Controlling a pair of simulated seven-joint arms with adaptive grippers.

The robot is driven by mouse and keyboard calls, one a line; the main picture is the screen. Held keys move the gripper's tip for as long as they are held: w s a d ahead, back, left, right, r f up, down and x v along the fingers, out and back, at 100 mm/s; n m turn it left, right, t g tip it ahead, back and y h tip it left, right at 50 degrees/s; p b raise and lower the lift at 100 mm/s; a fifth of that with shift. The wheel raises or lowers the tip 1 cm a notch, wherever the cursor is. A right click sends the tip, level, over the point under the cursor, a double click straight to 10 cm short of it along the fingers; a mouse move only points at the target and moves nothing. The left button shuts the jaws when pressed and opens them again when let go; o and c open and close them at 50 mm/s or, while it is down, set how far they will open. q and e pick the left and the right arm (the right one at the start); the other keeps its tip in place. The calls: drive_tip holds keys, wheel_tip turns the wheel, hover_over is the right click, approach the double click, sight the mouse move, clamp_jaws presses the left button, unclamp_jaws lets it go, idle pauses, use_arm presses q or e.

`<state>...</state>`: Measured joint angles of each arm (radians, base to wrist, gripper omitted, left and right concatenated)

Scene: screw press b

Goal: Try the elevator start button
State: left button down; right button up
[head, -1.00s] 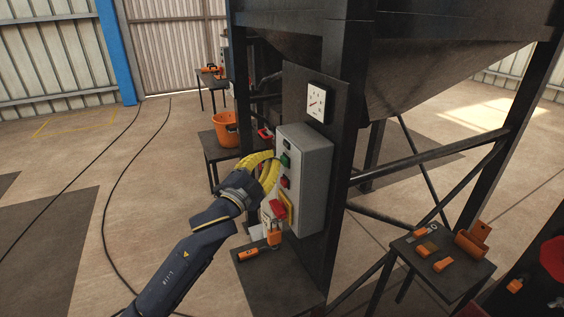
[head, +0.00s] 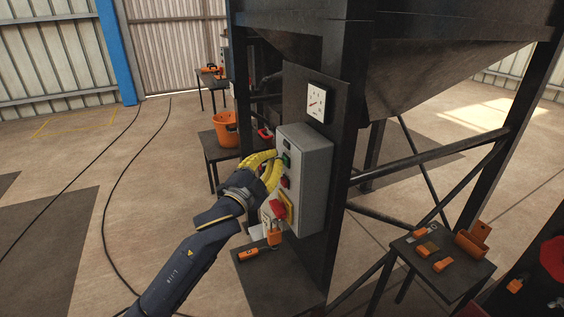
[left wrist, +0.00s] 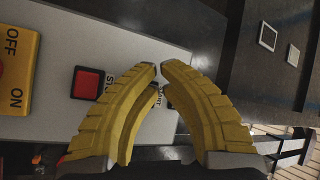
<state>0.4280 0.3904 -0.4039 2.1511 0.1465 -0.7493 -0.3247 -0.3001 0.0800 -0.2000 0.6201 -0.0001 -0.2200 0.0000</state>
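The grey control box (head: 312,165) is mounted on the dark post in the middle of the head view. The red stop button (left wrist: 87,83) is beside the fingers. My right gripper is not in view.
A gauge (head: 317,102) hangs above the box. An orange bucket (head: 225,130) stands behind. A small table (head: 446,283) at right holds orange parts. Floor at left is mostly clear.

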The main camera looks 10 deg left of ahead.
use_arm(q)
drive_tip(key=shift+s+a, duration=0.55)
drive_tip(key=shift+a, duration=0.15)
drive_tip(key=shift+s+a, duration=0.75)
drive_tip(key=shift+a, duration=0.3)
drive_tip(key=shift+s+a, duration=0.7)
drive_tip(key=shift+a, duration=0.3)
